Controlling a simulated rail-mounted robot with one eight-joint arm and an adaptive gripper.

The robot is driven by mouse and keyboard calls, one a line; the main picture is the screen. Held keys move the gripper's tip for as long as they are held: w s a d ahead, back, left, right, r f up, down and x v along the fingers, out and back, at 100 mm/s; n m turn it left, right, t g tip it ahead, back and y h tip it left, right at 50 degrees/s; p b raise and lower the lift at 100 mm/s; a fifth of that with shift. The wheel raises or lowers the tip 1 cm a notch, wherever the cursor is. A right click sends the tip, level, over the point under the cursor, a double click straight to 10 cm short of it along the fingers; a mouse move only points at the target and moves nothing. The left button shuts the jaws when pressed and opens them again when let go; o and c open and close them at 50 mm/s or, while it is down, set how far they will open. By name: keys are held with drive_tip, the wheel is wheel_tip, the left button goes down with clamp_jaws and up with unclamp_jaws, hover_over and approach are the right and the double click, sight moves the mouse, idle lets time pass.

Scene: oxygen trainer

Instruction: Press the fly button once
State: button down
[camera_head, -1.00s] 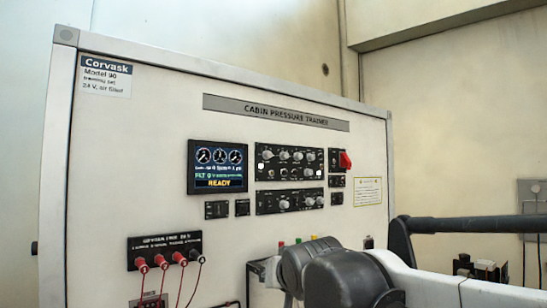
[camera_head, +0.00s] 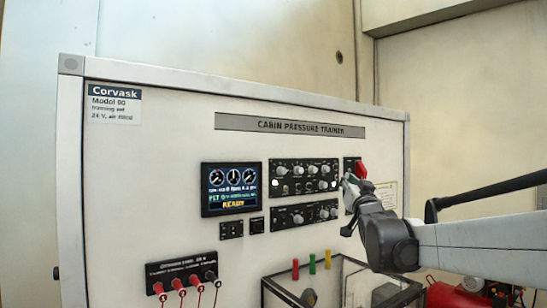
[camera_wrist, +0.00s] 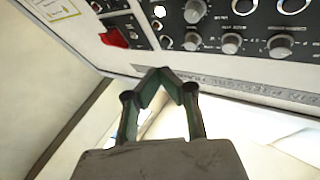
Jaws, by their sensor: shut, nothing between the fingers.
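The white trainer panel (camera_head: 125,190) carries a black upper control module (camera_head: 304,177) with several knobs and two small white lit spots. No label that I can read says fly, so I cannot tell which button it is. The display (camera_head: 231,189) reads READY. My gripper (camera_head: 350,183) is in front of the panel's right part, near the red switch cover (camera_head: 361,170), and hides some small controls. In the wrist view my gripper (camera_wrist: 162,72) is shut and empty, its fingertips meeting below the upside-down control module (camera_wrist: 255,25). I see no clear contact with the panel.
A lower black module (camera_head: 305,215) sits under the upper one. Red plugs with cables (camera_head: 178,287) stick out at the lower left. A frame with red, green and yellow posts (camera_head: 312,264) stands below. A red machine (camera_head: 450,295) is at the lower right.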

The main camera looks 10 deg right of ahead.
sight(336, 167)
drive_tip(key=s+d+r+t+h+p, duration=0.1)
drive_tip(key=d+r, duration=0.2)
drive_tip(key=d, duration=0.2)
drive_tip(key=shift+d+m+h, duration=0.25)
drive_tip(key=shift+m+h, duration=0.05)
drive_tip(key=w+a, duration=0.3)
drive_tip(key=w, duration=0.5)
drive_tip(key=shift+w+a, duration=0.15)
drive_tip(key=shift+w, duration=0.1)
idle(1.4)
drive_tip(key=shift+w+a, duration=0.1)
drive_tip(key=shift+w, duration=0.15)
drive_tip(key=shift+w+a, duration=0.15)
drive_tip(key=shift+w, duration=0.25)
idle(0.9)
idle(0.5)
drive_tip(key=shift+s+d, duration=0.25)
drive_tip(key=shift+s, duration=0.5)
